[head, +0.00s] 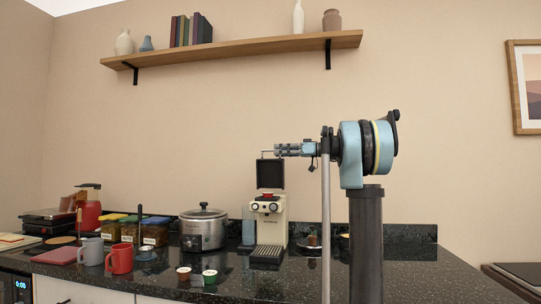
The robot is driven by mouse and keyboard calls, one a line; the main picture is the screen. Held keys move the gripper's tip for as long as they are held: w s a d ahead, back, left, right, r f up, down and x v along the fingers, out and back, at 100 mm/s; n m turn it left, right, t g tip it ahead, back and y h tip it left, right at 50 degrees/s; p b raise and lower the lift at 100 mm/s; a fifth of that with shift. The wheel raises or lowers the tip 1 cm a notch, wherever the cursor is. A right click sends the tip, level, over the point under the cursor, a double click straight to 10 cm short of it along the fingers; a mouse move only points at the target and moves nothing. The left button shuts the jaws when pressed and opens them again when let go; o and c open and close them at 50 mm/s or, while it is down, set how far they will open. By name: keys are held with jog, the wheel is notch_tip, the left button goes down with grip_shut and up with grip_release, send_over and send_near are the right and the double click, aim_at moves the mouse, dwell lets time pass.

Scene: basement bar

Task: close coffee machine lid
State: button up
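The cream coffee machine (279,228) stands on the dark counter against the back wall. Its black lid (270,174) is raised and stands about upright above the machine's top. A small red item (268,195) shows at the top of the machine under the lid. My gripper (267,154) points left from the light blue arm, at the height of the lid's upper edge. Its thin tip appears just above the lid in the picture. I cannot tell whether it touches the lid, or how far the fingers are apart.
A slow cooker (204,232) stands left of the machine. A wooden shelf (240,48) hangs above. The counter's right front is clear.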

jog(key=shift+w+a, duration=0.25)
jog(key=shift+a, duration=0.9)
jog(key=shift+w+a, duration=0.2)
jog(key=shift+a, duration=0.95)
grip_shut()
